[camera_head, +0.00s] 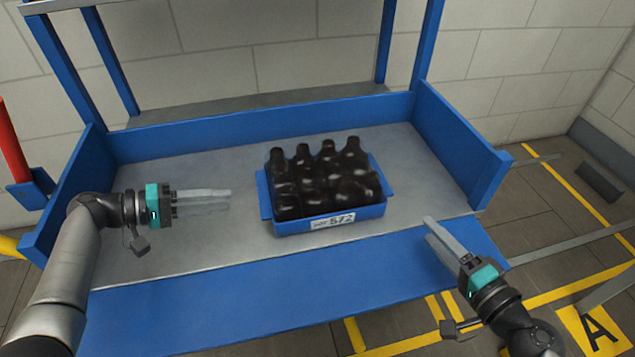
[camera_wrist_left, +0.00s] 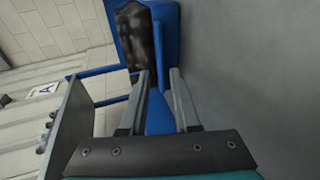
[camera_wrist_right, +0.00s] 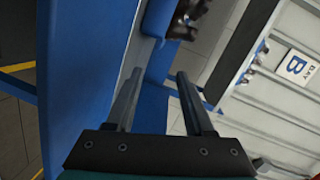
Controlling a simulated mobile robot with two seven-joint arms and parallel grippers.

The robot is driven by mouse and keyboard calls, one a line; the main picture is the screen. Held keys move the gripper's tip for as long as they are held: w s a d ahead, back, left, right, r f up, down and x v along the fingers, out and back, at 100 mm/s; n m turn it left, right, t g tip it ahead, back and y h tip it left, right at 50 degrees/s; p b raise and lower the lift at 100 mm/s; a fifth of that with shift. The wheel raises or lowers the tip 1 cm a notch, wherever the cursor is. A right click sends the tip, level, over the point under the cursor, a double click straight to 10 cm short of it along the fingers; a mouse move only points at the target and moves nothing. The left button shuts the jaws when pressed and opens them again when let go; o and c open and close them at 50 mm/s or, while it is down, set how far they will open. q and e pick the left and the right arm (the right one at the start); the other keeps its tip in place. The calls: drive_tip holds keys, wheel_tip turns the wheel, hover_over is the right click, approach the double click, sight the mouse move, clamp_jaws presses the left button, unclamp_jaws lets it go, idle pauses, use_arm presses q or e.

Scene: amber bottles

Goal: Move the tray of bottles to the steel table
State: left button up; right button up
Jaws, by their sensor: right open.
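The blue tray (camera_head: 290,228) sits flat on a grey surface inside a blue-framed rack, with a white "572" label on its front. Several dark bottles (camera_head: 318,180) stand packed in it. My left gripper (camera_head: 230,199) is open and empty, to the left of the tray and apart from it; the left wrist view shows the tray's blue end (camera_wrist_left: 172,25) ahead of the fingers. My right gripper (camera_head: 428,228) is open and empty, to the right of the tray and nearer the front edge. The bottles also show in the right wrist view (camera_wrist_right: 187,18). I cannot identify a separate steel table.
The rack has a grey deck (camera_head: 210,250), a blue front lip (camera_head: 250,295), a raised blue right wall (camera_head: 455,140) and blue uprights (camera_head: 60,60) at the back. The deck around the tray is clear. Yellow floor lines (camera_head: 575,190) run at the right.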

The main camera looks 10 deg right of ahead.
sight(390, 189)
idle(0.3)
use_arm(q)
drive_tip(key=x, duration=0.7)
drive_tip(key=shift+d+f, duration=0.1)
drive_tip(key=shift+d, duration=0.15)
use_arm(e)
drive_tip(key=x, duration=1.5)
drive_tip(key=shift+w, duration=0.1)
use_arm(q)
drive_tip(key=shift+c, duration=0.2)
use_arm(e)
drive_tip(key=shift+c, duration=0.2)
use_arm(q)
clamp_jaws()
use_arm(e)
drive_tip(key=c, duration=0.4)
clamp_jaws()
use_arm(q)
drive_tip(key=shift+f, duration=0.15)
use_arm(e)
drive_tip(key=shift+r, duration=0.2)
